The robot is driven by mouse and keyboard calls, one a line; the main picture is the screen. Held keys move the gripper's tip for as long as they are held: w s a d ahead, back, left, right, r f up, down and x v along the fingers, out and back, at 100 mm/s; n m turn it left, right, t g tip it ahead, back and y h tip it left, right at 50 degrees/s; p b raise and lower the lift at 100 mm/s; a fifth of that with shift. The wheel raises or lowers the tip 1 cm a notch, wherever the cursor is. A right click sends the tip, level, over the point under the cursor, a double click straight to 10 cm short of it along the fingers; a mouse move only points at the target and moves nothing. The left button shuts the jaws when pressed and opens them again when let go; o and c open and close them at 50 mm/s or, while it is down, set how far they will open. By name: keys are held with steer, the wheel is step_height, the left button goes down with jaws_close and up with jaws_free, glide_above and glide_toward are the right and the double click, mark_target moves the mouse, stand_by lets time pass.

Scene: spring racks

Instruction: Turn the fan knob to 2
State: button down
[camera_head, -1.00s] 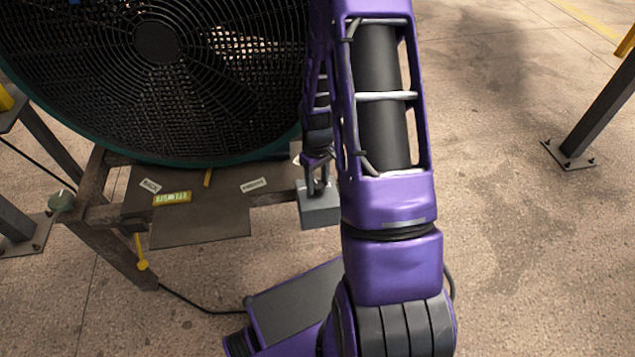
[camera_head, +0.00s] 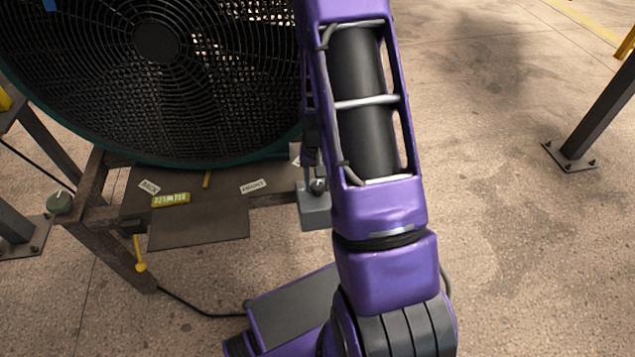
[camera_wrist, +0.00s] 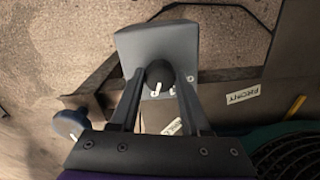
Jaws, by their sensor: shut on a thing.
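The fan knob (camera_wrist: 158,74) is a small round dark knob with a white mark, on the face of a grey control box (camera_wrist: 152,43). In the wrist view its white mark points toward the bottom of the picture. My gripper (camera_wrist: 159,80) has one finger on each side of the knob and is shut on it. In the head view the grey box (camera_head: 314,214) hangs below the fan's right side and the knob (camera_head: 319,186) shows beside my arm, which hides most of my gripper. No setting numbers can be read.
The large black fan (camera_head: 220,90) with a green rim stands on a brown metal frame (camera_head: 95,215). A dark post (camera_head: 600,110) stands at the right; floor between is open.

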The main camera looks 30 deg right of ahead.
mark_target(317, 185)
stand_by(0.5)
steer(key=shift+c, duration=1.8)
jaws_free()
steer(key=shift+r, duration=0.1)
step_height(317, 185, up, 17)
steer(key=p, duration=0.3)
steer(key=shift+r, duration=0.15)
